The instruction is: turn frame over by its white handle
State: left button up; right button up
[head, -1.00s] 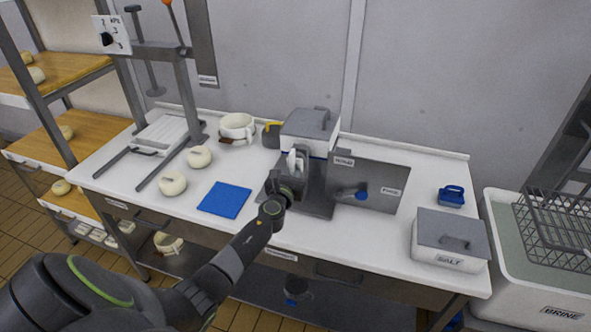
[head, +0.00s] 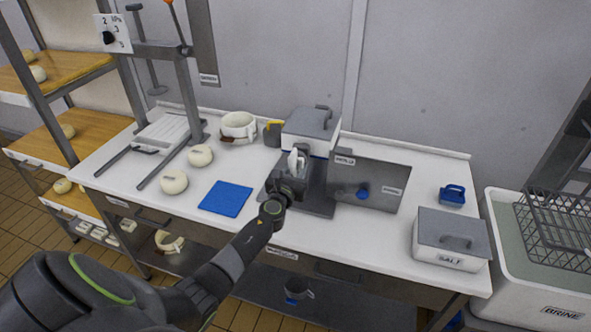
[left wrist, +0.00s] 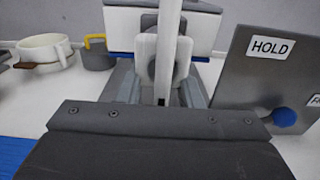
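The frame (head: 311,130) stands on the bench, with a grey-lidded box held in it. Its white handle (head: 297,160) faces me; it is also upright in the middle of the left wrist view (left wrist: 168,40). My left gripper (head: 292,178) is right at the handle's lower part, in front of the frame. My right gripper is out of view.
A grey panel (head: 372,178) with a HOLD label and blue knob stands right of the frame. A blue mat (head: 225,198), cheeses (head: 173,181) and a press (head: 187,95) are to the left. A salt box (head: 450,240) is on the right.

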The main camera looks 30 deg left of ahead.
pick_arm(q)
jog(key=shift+s+r, duration=0.1)
jog(key=shift+s+d, duration=0.1)
jog(key=shift+s, duration=0.15)
jog(key=p+v, duration=0.1)
jog(key=v, duration=1.5)
jog(key=shift+s+p, duration=0.35)
jog(key=shift+p, duration=0.05)
